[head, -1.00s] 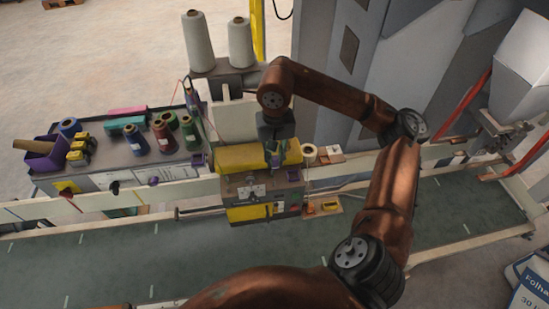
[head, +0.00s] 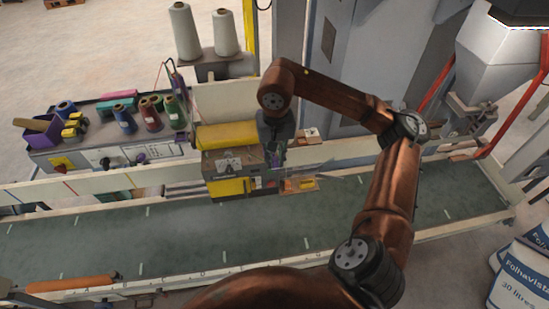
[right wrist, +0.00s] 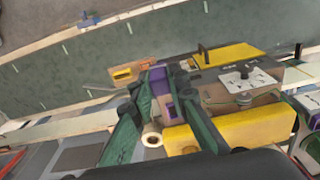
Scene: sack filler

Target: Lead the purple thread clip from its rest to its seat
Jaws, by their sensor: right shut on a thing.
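The purple thread clip (right wrist: 158,76) is between the dark green fingers of my right gripper (right wrist: 159,74) in the right wrist view. The gripper is shut on it, and the fingers hide part of it. In the head view my right gripper (head: 275,155) points down at the right end of the sewing head (head: 232,163), with its yellow cover. The clip cannot be made out clearly there. I cannot tell which part is its seat. My left gripper is not in view.
A grey bench (head: 85,155) with thread spools and a purple bin (head: 42,135) stands left. Two large white cones (head: 227,32) stand behind the sewing head. A small wooden shelf with a yellow item (head: 305,184) is just right of the gripper. The green belt (head: 200,230) in front is clear.

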